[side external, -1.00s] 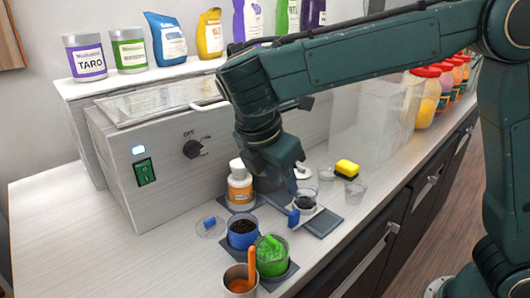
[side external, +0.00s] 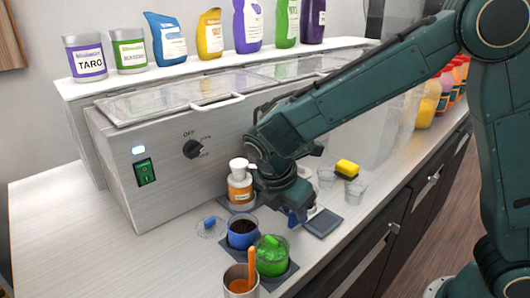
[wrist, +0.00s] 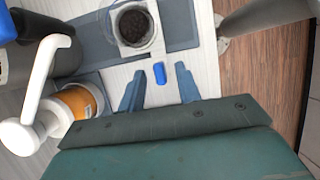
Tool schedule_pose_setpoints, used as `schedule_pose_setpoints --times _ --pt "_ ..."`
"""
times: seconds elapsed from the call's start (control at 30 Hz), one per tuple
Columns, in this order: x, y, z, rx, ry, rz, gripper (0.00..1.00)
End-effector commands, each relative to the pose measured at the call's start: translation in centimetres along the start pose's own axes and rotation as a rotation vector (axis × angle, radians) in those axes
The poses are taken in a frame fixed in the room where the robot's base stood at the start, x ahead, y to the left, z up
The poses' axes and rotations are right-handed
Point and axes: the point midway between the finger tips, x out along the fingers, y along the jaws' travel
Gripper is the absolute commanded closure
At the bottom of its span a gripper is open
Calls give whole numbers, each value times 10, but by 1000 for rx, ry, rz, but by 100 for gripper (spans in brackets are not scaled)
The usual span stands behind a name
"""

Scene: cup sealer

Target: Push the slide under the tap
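The slide (wrist: 117,74) is a pale plate on a dark grey track (wrist: 188,37). It carries a clear cup (wrist: 133,25) with dark contents, and a small blue handle (wrist: 159,73) stands at its near end. My gripper (wrist: 159,69) is open, with one finger on each side of the handle and a gap on both sides. In the side view, my gripper (side external: 296,214) is low over the track (side external: 323,222) and hides the cup and most of the slide. I cannot make out the tap for certain.
A white pump bottle with an orange label (side external: 240,186) stands close to my gripper. It also shows in the wrist view (wrist: 78,102).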

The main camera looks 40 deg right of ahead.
Motion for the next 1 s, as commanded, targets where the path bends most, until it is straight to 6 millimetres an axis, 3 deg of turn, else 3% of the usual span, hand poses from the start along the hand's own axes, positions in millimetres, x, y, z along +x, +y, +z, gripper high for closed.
schedule_pose_setpoints --times 0.2,0.57,0.77,1.0 --pt "17 0 0 0 0 0 66" --pt "21 0 0 1 0 1 66" --pt "21 0 0 1 0 1 100" --pt "20 1 0 1 0 1 100"
